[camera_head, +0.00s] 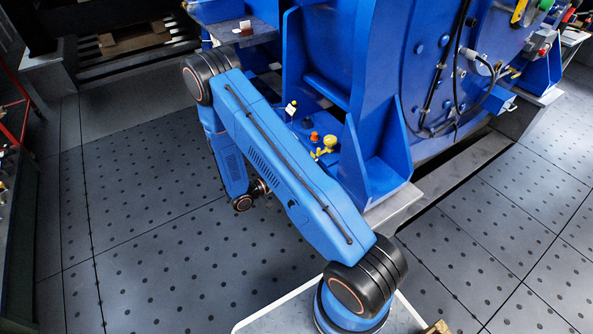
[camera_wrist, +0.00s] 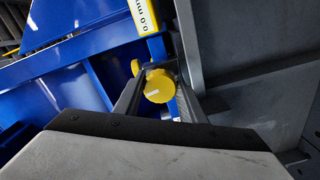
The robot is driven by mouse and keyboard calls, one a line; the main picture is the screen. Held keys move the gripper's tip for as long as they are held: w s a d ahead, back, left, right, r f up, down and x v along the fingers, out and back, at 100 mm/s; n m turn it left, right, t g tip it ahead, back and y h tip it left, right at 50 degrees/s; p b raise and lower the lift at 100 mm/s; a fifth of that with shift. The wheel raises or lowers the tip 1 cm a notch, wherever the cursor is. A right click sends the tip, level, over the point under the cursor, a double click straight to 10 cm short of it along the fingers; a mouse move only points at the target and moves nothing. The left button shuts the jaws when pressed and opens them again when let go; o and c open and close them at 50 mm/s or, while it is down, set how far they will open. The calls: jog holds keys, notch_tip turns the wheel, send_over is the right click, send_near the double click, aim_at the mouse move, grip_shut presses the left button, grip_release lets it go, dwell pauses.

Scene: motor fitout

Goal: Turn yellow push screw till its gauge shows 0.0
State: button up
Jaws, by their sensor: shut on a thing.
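In the head view my arm hides the gripper. Yellow parts (camera_head: 327,146) show on the blue machine beside my arm, but I cannot tell whether they include this screw.
The large blue machine (camera_head: 385,85) fills the upper middle, with blue ribs close to my arm. An orange knob (camera_head: 314,136) and a white tag (camera_head: 291,108) stand near the yellow parts. The dark dotted floor (camera_head: 150,250) is clear at left.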

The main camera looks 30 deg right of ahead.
jog(key=shift+f+m, duration=0.1)
jog(key=shift+m, duration=0.6)
jog(key=o, duration=1)
jog(key=shift+o, duration=0.2)
jog(key=a, duration=1.7)
jog(key=shift+s+a, duration=0.2)
jog(key=shift+s, duration=0.15)
dwell(0.3)
